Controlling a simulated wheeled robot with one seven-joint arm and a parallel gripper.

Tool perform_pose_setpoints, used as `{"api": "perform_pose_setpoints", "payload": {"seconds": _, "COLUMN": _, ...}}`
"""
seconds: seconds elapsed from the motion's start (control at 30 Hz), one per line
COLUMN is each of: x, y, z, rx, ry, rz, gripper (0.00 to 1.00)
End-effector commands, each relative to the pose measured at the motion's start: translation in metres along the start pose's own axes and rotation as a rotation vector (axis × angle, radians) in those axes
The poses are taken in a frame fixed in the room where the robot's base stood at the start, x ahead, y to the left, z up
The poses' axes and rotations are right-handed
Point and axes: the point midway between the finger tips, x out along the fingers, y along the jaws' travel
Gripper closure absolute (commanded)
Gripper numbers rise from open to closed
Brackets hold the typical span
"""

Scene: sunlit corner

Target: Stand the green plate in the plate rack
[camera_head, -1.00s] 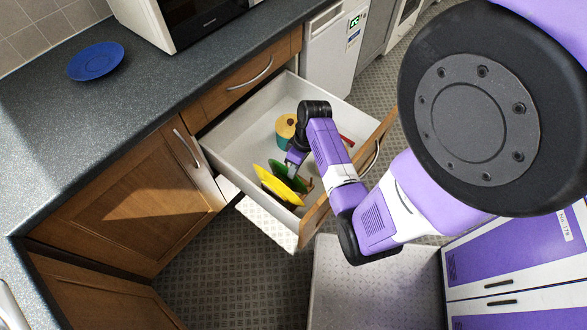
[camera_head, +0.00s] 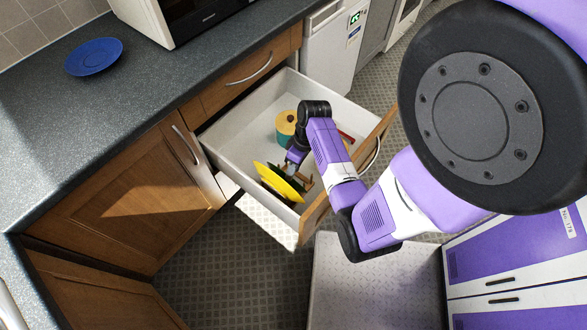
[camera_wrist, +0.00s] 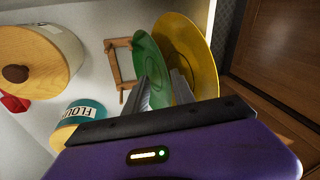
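The green plate (camera_wrist: 149,57) stands steeply on edge in the wrist view, beside the wooden plate rack (camera_wrist: 113,63). My gripper (camera_wrist: 165,77) has one finger on each side of its lower rim and looks shut on it. The fingers hide that lower part, so I cannot tell whether the plate is seated in a slot. The yellow plate (camera_wrist: 201,48) stands close on its right, also steeply tilted. In the head view the yellow plate (camera_head: 269,179) shows at the drawer's near end, and my arm hides most of the green plate and rack.
The open white drawer (camera_head: 236,130) holds these things. A teal flour canister with a wooden lid (camera_head: 286,122) and another lidded pot (camera_wrist: 35,58) stand in it. A red item (camera_wrist: 14,103) lies nearby. A blue plate (camera_head: 94,57) lies on the counter.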

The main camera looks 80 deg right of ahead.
Motion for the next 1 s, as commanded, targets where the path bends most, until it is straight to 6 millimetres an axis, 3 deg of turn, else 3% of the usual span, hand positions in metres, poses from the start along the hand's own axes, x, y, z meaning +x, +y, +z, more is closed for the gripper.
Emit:
{"api": "perform_pose_setpoints", "payload": {"seconds": 0.17, "x": -0.006, "y": 0.001, "z": 0.0, "rx": 0.0, "ry": 0.001, "rz": 0.002, "gripper": 0.7}}
{"api": "perform_pose_setpoints", "payload": {"seconds": 0.6, "x": -0.069, "y": 0.0, "z": 0.0, "rx": 0.0, "ry": 0.001, "rz": 0.001, "gripper": 0.7}}
{"api": "perform_pose_setpoints", "payload": {"seconds": 1.0, "x": -0.078, "y": 0.0, "z": 0.0, "rx": 0.0, "ry": 0.0, "rz": 0.0, "gripper": 0.7}}
